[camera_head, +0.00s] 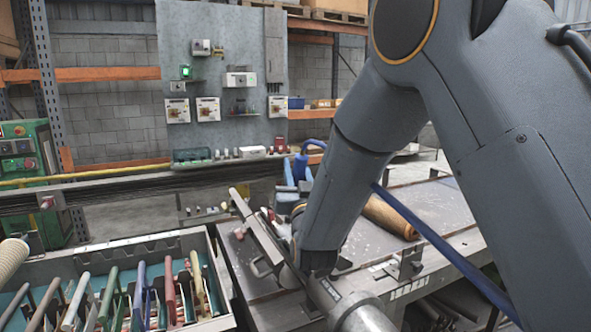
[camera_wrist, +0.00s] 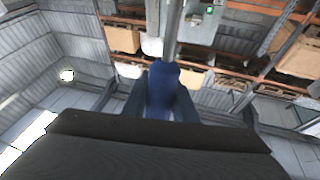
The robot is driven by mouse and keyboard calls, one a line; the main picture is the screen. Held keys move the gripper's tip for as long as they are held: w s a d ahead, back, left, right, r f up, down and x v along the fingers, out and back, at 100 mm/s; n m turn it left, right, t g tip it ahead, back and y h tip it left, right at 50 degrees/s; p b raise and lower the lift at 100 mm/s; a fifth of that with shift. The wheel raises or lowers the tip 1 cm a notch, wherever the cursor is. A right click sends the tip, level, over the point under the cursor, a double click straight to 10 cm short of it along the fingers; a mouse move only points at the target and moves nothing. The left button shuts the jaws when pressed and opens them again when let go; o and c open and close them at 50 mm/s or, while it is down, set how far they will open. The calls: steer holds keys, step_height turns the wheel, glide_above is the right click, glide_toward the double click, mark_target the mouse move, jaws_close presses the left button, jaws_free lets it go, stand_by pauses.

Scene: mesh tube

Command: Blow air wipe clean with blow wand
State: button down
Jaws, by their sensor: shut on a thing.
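In the wrist view my gripper (camera_wrist: 160,103) has its two dark fingers shut on a blue handle, which I take as the blow wand (camera_wrist: 163,88). A grey metal tube runs from the handle toward the top of that view. In the head view my arm hides much of the gripper area, and I cannot clearly pick out the fingers. A tan cylinder (camera_head: 388,215), perhaps the mesh tube, lies on the dark workbench (camera_head: 435,200), right of my forearm and partly behind it. Pale specks dot the bench top. The tube's surface detail is too small to tell.
A tray (camera_head: 125,250) at lower left holds several coloured-handled tools. Blue items (camera_head: 300,168) stand near the bench's back. A grey panel (camera_head: 220,80) with switches stands behind. A green machine (camera_head: 22,170) is at far left.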

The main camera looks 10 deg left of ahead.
steer(key=w+a+r+p, duration=0.4)
steer(key=w, duration=0.1)
steer(key=shift+w+a+f+b, duration=0.25)
steer(key=shift+w+f+b, duration=0.1)
steer(key=shift+f, duration=0.3)
steer(key=shift+w+a+f+b, duration=0.2)
steer(key=shift+w+f+b, duration=0.1)
steer(key=shift+f, duration=0.35)
steer(key=shift+w+a+f+b, duration=0.25)
steer(key=shift+w+f, duration=0.1)
steer(key=shift+f, duration=0.3)
stand_by(0.6)
